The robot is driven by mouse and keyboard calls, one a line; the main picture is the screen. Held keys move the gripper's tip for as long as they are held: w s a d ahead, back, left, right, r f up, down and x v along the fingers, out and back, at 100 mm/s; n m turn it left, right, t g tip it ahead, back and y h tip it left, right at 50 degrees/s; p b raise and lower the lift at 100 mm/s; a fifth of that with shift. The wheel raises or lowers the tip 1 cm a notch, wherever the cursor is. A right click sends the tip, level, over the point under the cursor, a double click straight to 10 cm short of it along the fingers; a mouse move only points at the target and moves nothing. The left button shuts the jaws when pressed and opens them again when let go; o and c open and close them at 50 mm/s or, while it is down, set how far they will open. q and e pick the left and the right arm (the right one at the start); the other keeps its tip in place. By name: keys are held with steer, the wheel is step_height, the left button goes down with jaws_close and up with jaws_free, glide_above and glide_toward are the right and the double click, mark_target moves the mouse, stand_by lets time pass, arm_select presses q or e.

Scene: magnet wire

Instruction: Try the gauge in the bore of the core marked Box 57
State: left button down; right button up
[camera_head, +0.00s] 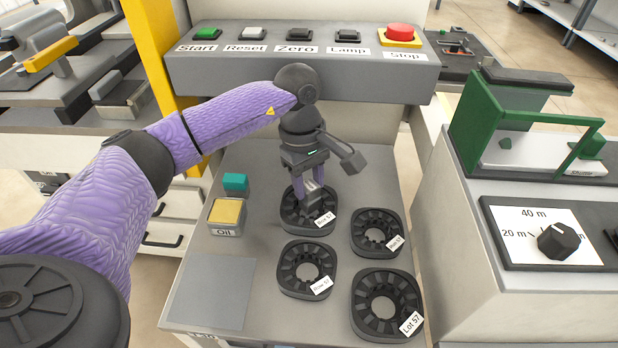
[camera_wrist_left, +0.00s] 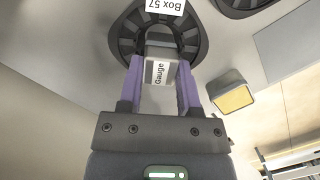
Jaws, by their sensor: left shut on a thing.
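My left gripper (camera_head: 311,184) is shut on the grey gauge (camera_head: 314,194), a block with a white label reading "Gauge" that shows in the left wrist view (camera_wrist_left: 160,70). The core marked Box 57 (camera_head: 290,213) is a dark slotted ring at the back left of the group; its tag also reads "Box 57" in the wrist view (camera_wrist_left: 163,7). The gauge's lower end is over or in this core's bore. The gauge and fingers hide much of the bore, so I cannot tell how deep it is. My right gripper is not in view.
Other cores sit close by: one to the right (camera_head: 366,246), one in front (camera_head: 294,287), and one marked Lot 57 (camera_head: 362,314). The oil box (camera_head: 226,231), a teal block (camera_head: 235,181) and a grey mat (camera_head: 212,292) are at left. A button panel (camera_head: 300,75) stands behind.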

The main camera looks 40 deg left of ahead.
arm_select(q)
steer(key=shift+f+b, duration=0.55)
steer(key=shift+f, duration=0.35)
stand_by(0.5)
steer(key=shift+r, duration=0.15)
steer(key=shift+r+p, duration=1.35)
steer(key=shift+r, duration=0.45)
steer(key=shift+r+p, duration=0.8)
steer(key=shift+r, duration=0.35)
steer(key=shift+r+p, duration=0.35)
steer(key=shift+r, duration=0.15)
steer(key=shift+f, duration=0.1)
